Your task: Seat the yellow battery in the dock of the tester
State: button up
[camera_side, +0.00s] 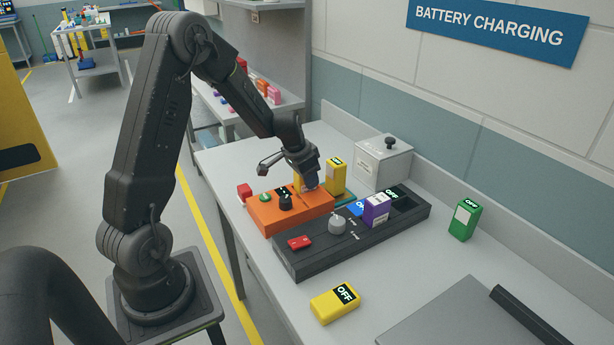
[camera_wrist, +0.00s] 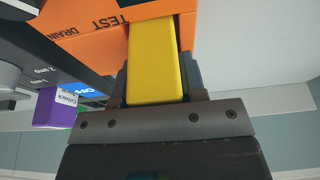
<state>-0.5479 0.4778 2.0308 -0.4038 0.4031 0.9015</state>
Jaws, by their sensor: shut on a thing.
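My gripper (camera_side: 309,181) is over the back right part of the orange tester (camera_side: 262,216), pointing down. In the wrist view, my gripper (camera_wrist: 157,80) is shut on a yellow battery (camera_wrist: 153,50), with a finger on each side. The battery's far end meets the orange body of the tester (camera_wrist: 90,22), beside the words TEST and DRAIN. I cannot tell how deep it sits, and the dock is hidden. In the side view only a yellow sliver of this battery (camera_side: 298,179) shows beside my gripper.
Another yellow battery (camera_side: 336,177) stands just right of my gripper. A dark charger (camera_side: 310,262) with a purple battery (camera_side: 376,211) lies in front. A yellow battery (camera_side: 334,304) lies at the front, a green one (camera_side: 466,221) stands right, and a grey box (camera_side: 382,163) stands behind.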

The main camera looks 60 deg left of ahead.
jog(key=o, duration=1.2)
jog(key=v, duration=1.2)
jog(key=s+d+r+t, duration=0.1)
jog(key=s+d+r, duration=0.3)
jog(key=d, duration=0.3)
jog(key=s+d+r, duration=0.3)
jog(key=d+r, duration=0.1)
jog(key=d, duration=0.3)
jog(key=shift+t, duration=0.6)
jog(key=s+d, duration=0.2)
jog(key=s, duration=0.1)
jog(key=s+d, duration=0.3)
jog(key=s, duration=0.1)
jog(key=s+d, duration=0.3)
jog(key=shift+s, duration=0.35)
